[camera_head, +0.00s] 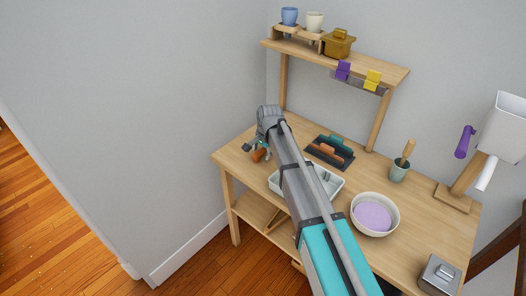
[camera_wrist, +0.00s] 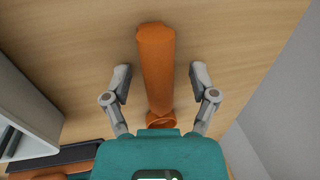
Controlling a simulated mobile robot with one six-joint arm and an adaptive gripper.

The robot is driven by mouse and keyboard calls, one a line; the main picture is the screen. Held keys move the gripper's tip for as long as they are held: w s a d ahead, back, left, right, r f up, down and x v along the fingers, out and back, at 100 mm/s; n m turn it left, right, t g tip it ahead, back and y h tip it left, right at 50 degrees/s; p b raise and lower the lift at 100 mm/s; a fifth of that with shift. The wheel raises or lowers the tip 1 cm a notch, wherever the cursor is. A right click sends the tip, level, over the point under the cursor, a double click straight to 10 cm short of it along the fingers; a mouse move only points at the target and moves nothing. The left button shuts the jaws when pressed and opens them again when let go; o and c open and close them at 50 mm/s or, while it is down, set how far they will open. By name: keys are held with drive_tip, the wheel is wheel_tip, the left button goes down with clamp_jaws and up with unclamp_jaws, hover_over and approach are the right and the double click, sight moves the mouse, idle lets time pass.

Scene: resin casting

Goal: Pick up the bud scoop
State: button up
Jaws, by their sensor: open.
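The orange bud scoop (camera_wrist: 156,66) lies on the wooden table. In the wrist view its long handle runs up the middle and a round cup-like end shows near the teal gripper body. My gripper (camera_wrist: 160,78) is open, with one finger on each side of the handle and a gap on both sides. In the head view the scoop (camera_head: 260,154) is a small orange shape at the table's left end, partly hidden by my gripper (camera_head: 257,147).
A white tray (camera_head: 331,185) lies partly under my arm. A dark board with trowel-like tools (camera_head: 329,152) lies behind. A raised shelf (camera_head: 388,70) stands at the back.

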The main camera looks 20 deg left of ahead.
sight(261, 149)
clamp_jaws()
drive_tip(key=shift+r, duration=0.2)
idle(0.3)
wheel_tip(261, 149, up, 3)
drive_tip(key=p, duration=0.3)
drive_tip(key=shift+f, duration=0.1)
drive_tip(key=s+d+r+p, duration=0.8)
drive_tip(key=s+r+p, duration=0.2)
drive_tip(key=s, duration=0.1)
drive_tip(key=shift+s, duration=0.3)
drive_tip(key=shift+s+a+f, duration=0.1)
idle(0.7)
